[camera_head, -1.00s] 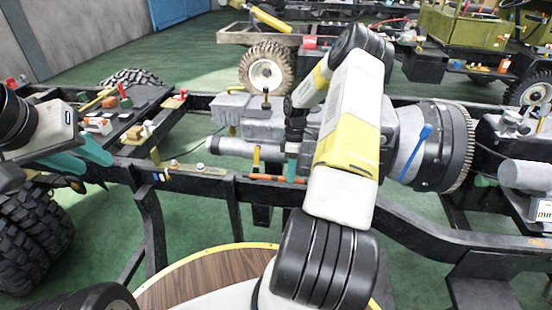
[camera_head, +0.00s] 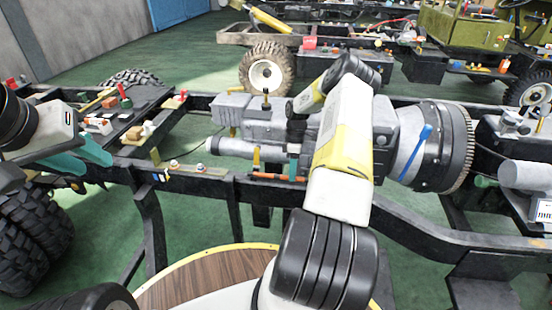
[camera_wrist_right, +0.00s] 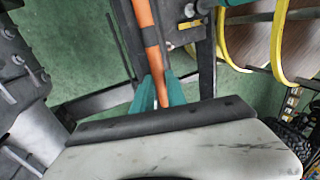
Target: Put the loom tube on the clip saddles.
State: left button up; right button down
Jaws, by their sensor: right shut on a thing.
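The loom tube is the orange tube (camera_head: 268,176), lying roughly level along the near frame rail in the head view. In the right wrist view, the tube (camera_wrist_right: 146,22) runs from the top edge down between the teal fingers, with a dark band across it. My right gripper (camera_wrist_right: 161,92) is shut on it; in the head view its teal finger (camera_head: 293,166) shows beside my arm, which hides the rest. My left gripper (camera_head: 82,157) is open and empty at the left, over the rail. I cannot clearly make out the clip saddles or whether the tube touches them.
The dark near rail (camera_head: 206,184) runs across the view. A grey gearbox (camera_head: 245,120) stands behind the tube, with a blue-marked bell housing (camera_head: 420,150) to the right. A deck with small parts (camera_head: 125,113) is at the left. A round wooden top (camera_head: 205,279) is in front.

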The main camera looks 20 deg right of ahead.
jog(key=c, duration=1.6)
grip_release()
jog(key=shift+f, duration=0.1)
jog(key=v, duration=1.2)
jog(key=s+a+r+m+t+h, duration=0.15)
jog(key=a+r, duration=0.25)
jog(key=r, duration=0.4)
jog(key=s+a+r+m+t, duration=0.1)
jog(key=s+a+r, duration=0.2)
jog(key=a+r, duration=0.35)
jog(key=s+a+r+m+t+h, duration=0.1)
jog(key=s+a+r, duration=0.15)
jog(key=r, duration=0.65)
jog(key=shift+s+a+r+m+t+y, duration=0.45)
jog(key=shift+s+a+r+m+t, duration=1.05)
jog(key=shift+s, duration=2.3)
jog(key=shift+s+a+r+m+t+y, duration=0.45)
jog(key=shift+s+a+r+m, duration=0.45)
jog(key=shift+s+a, duration=2.1)
jog(key=shift+s+a+r+m+t+y, duration=0.45)
jog(key=shift+s+a+r+m+t, duration=0.75)
jog(key=shift+s, duration=3.35)
